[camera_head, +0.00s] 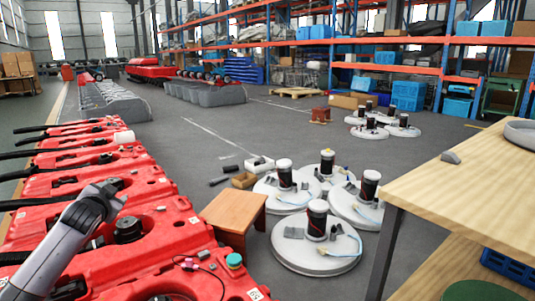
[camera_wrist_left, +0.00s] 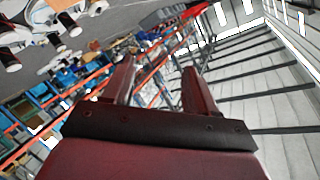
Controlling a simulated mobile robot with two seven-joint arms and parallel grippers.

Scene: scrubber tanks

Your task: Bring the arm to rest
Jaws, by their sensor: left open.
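My left arm (camera_head: 62,242) reaches in from the lower left of the head view, over the red scrubber tanks (camera_head: 185,240). Its gripper is hard to make out there. In the left wrist view my left gripper (camera_wrist_left: 155,75) shows two dark reddish fingers standing apart, with nothing held between them. That view is tilted and looks out across the hall, with shelving, floor and windows beyond the fingers. My right arm and gripper do not show in either view.
Red tanks stand in a row along the left. A small wooden stool (camera_head: 234,214) stands beside them. Round white scrubber units (camera_head: 316,254) sit on the floor at centre. Open floor (camera_head: 230,120) lies behind.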

